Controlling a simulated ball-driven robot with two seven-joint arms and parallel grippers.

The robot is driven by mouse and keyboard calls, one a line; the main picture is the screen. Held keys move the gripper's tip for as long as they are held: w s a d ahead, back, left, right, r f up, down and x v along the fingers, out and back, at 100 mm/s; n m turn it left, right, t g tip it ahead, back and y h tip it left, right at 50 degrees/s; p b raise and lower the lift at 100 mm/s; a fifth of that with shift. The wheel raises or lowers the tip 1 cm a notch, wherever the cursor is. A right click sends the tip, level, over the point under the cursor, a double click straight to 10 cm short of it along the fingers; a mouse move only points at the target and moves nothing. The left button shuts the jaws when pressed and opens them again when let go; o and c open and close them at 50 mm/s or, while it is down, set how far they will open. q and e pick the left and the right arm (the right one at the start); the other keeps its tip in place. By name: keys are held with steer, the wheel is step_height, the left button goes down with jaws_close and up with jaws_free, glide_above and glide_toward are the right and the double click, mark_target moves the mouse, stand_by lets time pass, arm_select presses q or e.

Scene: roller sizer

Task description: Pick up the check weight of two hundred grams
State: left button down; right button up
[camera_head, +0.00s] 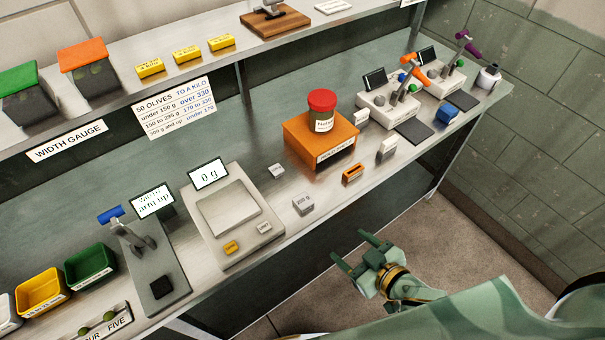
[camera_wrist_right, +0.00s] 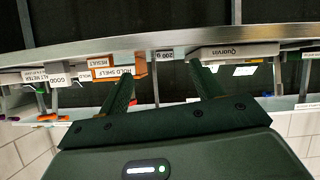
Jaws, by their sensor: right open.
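The check weight (camera_head: 303,204) is a small grey block marked 200 g. It stands near the bench's front edge, right of the scale. In the right wrist view the weight (camera_wrist_right: 165,55) shows small beyond the bench edge, between my fingers in the picture. My right gripper (camera_head: 354,250) is open and empty, in front of the bench and to the right of the weight, apart from it. In the right wrist view the gripper's two fingers (camera_wrist_right: 166,84) stand wide apart. My left gripper is not in view.
A scale (camera_head: 265,227) reading 0 g stands left of the weight. An orange box (camera_head: 301,135) with a red-lidded jar (camera_head: 322,110) stands behind it. A small orange block (camera_head: 353,173) and a white block (camera_head: 387,148) are to its right. The bench's front edge lies between gripper and weight.

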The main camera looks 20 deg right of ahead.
step_height(320, 180, up, 4)
steer(key=w+a+f, duration=0.1)
steer(key=w, duration=0.1)
steer(key=m+b, duration=0.1)
steer(key=b, duration=0.1)
glide_toward(305, 203)
steer(key=w+f, duration=0.1)
steer(key=w+a+f, duration=0.1)
steer(key=w, duration=0.1)
steer(key=shift+t, duration=0.4)
steer(key=shift+w+a, duration=0.1)
steer(key=shift+w+a+f, duration=0.1)
steer(key=shift+w, duration=0.1)
steer(key=x, duration=0.5)
steer(key=shift+f+b, duration=0.1)
steer(key=shift+b, duration=0.25)
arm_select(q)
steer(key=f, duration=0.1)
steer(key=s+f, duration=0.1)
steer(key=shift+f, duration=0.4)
arm_select(e)
steer(key=shift+s, duration=0.1)
steer(key=shift+c, duration=0.3)
